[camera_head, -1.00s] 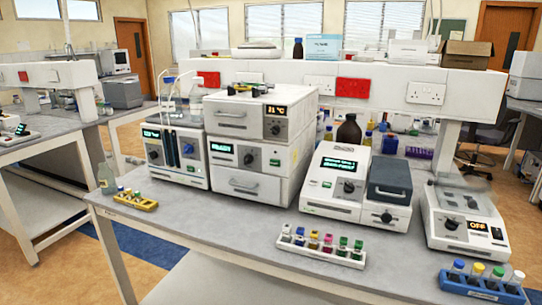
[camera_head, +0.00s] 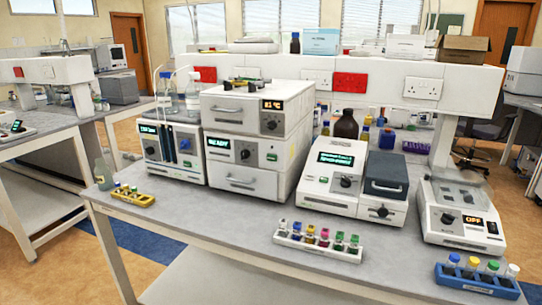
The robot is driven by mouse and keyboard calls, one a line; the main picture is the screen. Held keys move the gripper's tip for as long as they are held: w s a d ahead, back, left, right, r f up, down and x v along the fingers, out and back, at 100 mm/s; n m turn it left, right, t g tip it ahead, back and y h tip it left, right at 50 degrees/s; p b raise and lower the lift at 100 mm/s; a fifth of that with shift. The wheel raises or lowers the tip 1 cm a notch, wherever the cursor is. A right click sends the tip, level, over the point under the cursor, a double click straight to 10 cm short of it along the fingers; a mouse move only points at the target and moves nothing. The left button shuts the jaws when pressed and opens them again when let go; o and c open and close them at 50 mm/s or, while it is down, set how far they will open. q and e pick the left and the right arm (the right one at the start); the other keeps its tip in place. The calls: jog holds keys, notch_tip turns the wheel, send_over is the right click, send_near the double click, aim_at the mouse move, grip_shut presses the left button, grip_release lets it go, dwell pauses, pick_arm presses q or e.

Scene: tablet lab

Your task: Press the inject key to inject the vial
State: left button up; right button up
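A white stacked instrument (camera_head: 255,135) stands on the bench left of centre. Its top unit has an orange display (camera_head: 272,105). Its middle unit has a green-lit display (camera_head: 219,144), a dark knob (camera_head: 245,155) and a small green key (camera_head: 271,157); the key's label is too small to read, so I cannot tell whether it is the inject key. Small vials stand in a white rack (camera_head: 318,246), a yellow rack (camera_head: 133,198) and a blue rack (camera_head: 478,283). Vials also lie on top of the stack (camera_head: 252,84). I cannot tell which vial is meant. Neither gripper is in view.
A two-knob unit (camera_head: 172,150) with bottles on top stands left of the stack. A white instrument with a grey lid (camera_head: 355,185) and a unit reading OFF (camera_head: 460,215) stand to the right. A clear bottle (camera_head: 104,174) is at the left edge. The bench front (camera_head: 215,220) has bare room.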

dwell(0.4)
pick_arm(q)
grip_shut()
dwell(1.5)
